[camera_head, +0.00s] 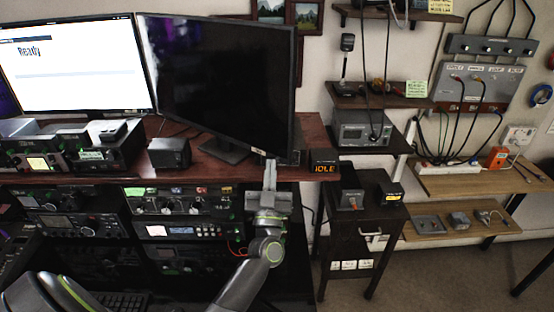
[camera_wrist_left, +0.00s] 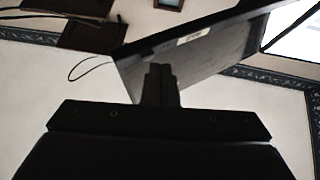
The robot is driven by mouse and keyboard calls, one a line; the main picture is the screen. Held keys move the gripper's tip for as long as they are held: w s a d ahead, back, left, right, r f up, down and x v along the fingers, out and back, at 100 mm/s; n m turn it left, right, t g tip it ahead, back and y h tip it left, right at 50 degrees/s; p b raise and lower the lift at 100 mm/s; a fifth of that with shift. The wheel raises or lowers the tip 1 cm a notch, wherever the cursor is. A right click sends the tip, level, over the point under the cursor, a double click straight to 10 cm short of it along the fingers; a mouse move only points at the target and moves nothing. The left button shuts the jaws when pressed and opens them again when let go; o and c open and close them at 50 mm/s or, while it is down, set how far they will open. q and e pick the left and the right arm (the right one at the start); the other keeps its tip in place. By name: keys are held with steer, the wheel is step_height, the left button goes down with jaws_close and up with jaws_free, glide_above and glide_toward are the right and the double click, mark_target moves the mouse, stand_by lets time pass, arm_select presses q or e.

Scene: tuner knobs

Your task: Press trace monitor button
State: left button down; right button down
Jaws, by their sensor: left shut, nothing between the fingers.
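The dark monitor (camera_head: 215,85) has a blank screen and stands on the desk, right of the lit screen. A small pale label (camera_head: 257,152) sits on its lower bezel near the right corner; a trace monitor button cannot be made out. My left gripper (camera_head: 270,165) is shut and empty, pointing up just below that lower right corner. Whether it touches the monitor cannot be told. In the left wrist view the shut fingers (camera_wrist_left: 160,80) overlap the dark monitor (camera_wrist_left: 205,55), with its label (camera_wrist_left: 189,39) above and right of them. My right gripper is not in view.
A small box with an orange IDLE display (camera_head: 324,167) stands on the desk just right of the gripper. A black speaker box (camera_head: 169,153) and radio gear (camera_head: 180,230) are to the left. A dark cart (camera_head: 360,228) and wooden shelves (camera_head: 470,180) are at the right.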

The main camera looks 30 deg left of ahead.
arm_select(q)
steer(key=shift+w, duration=0.25)
steer(key=shift+s, duration=0.15)
steer(key=shift+s+p, duration=0.5)
steer(key=shift+s, duration=0.25)
steer(key=s+p, duration=0.2)
steer(key=s, duration=0.4)
steer(key=shift+a, duration=0.3)
steer(key=shift+f, duration=0.1)
stand_by(0.4)
